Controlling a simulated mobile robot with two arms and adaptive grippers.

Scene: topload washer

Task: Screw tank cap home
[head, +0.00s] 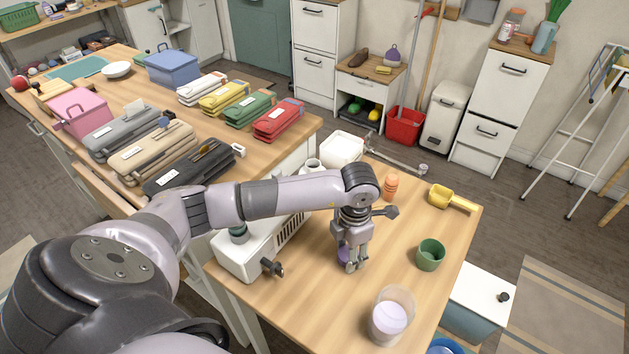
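My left gripper (355,264) points down over the right-hand wooden table. Its fingers are close together, and a small purple thing (342,256) shows beside and partly behind them. I cannot tell whether this is the tank cap or whether the fingers hold it. A white appliance (236,256) with side vents stands to the left of the gripper, partly hidden by my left arm. It has a green knob-like part (238,232) on top and a dark knob (272,267) at its front. No tank opening can be made out. My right gripper is not in view.
An orange bottle (390,187), a yellow scoop (450,197), a green cup (430,255) and a clear jar with lilac contents (391,316) stand around the gripper's right side. A white tub (342,149) is behind. Bare tabletop (320,300) lies in front.

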